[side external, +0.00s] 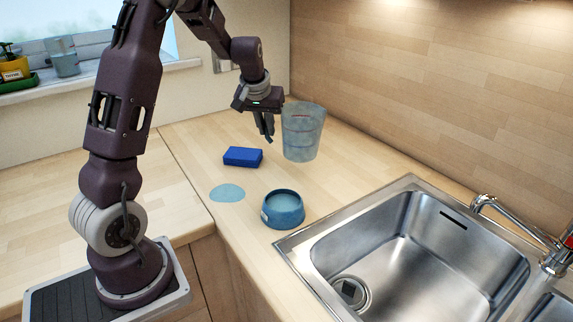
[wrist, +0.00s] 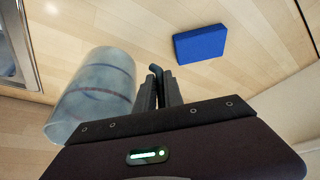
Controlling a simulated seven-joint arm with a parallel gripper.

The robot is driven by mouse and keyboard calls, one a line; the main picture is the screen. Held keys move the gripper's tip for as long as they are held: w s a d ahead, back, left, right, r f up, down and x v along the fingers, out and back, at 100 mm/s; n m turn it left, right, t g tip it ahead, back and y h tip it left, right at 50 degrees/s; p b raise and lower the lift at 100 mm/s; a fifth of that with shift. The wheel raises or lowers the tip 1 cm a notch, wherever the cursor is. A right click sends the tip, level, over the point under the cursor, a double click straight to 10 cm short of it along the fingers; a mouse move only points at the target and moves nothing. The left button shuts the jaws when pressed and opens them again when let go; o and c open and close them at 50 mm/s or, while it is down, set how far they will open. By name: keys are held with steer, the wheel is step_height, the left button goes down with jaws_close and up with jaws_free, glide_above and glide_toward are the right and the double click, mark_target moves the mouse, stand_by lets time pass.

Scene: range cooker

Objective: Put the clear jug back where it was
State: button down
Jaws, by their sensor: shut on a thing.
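The clear jug (side external: 302,132) is see-through and bluish, with darker bands around it. My gripper (side external: 266,127) is beside it, on its left in the side view, with the fingers pointing down. The jug looks upright and appears to hang above the counter. In the wrist view the jug (wrist: 95,92) is left of my gripper (wrist: 157,85). The fingers are close together, with a small dark blue piece showing between their tips, which looks like the jug's handle. Most of the handle is hidden by the fingers.
A blue sponge (side external: 243,157) lies on the counter, left of the jug.

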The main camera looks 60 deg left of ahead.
step_height(320, 180, down, 7)
steer(key=shift+r, duration=0.1)
steer(key=c, duration=1.5)
jaws_free()
steer(key=shift+o, duration=0.2)
steer(key=v, duration=1.1)
steer(key=s+d+r+m+t+h, duration=0.1)
steer(key=s+d+r, duration=0.15)
steer(key=d, duration=0.25)
steer(key=s+d+r+m, duration=0.1)
steer(key=s+d+r, duration=0.15)
steer(key=d, duration=0.35)
steer(key=s+d+r+m+t+h, duration=0.1)
steer(key=s+d+m, duration=0.5)
steer(key=s+d, duration=0.8)
steer(key=s+h, duration=0.1)
steer(key=s, duration=0.2)
steer(key=shift+m, duration=0.3)
